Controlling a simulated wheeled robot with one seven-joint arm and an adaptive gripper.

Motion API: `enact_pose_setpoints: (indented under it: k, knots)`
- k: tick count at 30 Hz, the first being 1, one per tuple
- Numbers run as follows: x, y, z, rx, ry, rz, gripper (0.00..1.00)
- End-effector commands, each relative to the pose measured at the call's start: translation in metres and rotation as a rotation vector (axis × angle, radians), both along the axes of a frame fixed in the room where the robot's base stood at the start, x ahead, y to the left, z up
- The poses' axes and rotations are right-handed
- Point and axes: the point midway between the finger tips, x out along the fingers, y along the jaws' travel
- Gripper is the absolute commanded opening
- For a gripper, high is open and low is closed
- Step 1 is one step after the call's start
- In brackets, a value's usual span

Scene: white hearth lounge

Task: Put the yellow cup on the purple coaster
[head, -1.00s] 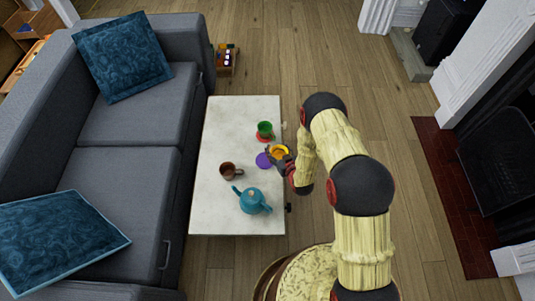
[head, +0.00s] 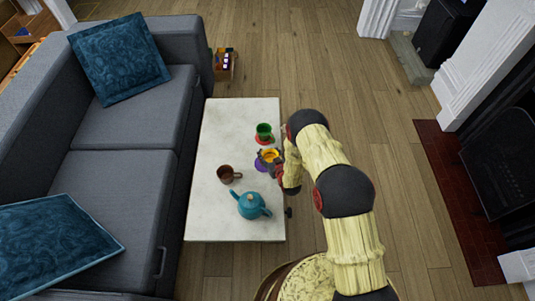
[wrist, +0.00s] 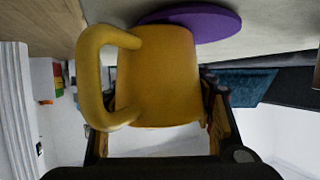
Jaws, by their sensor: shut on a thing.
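The yellow cup (head: 269,155) is held by my gripper (head: 272,163) over the right part of the coffee table. In the wrist view the cup (wrist: 158,75) fills the space between the two fingers (wrist: 160,95), with its handle out to the left. The purple coaster (head: 258,167) is partly hidden behind the cup and gripper in the head view. In the wrist view the coaster (wrist: 205,20) shows just past the cup's base, overlapped by it. The cup looks roughly upright; I cannot tell whether its base touches the coaster.
A brown mug (head: 227,174) and a teal teapot (head: 250,205) stand to the left and front. The table's (head: 215,130) left and far parts are clear. A grey sofa (head: 110,185) borders it.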

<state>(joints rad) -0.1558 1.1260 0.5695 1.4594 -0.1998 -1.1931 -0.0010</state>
Motion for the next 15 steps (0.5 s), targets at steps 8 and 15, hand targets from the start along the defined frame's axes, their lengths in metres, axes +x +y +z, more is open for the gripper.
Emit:
enact_pose_setpoints:
  k: [8, 15]
  knots:
    - [0.0, 0.0, -0.0026, 0.0, 0.0, 0.0, 0.51]
    - [-0.0001, 0.0, -0.0019, 0.0, 0.0, 0.0, 0.64]
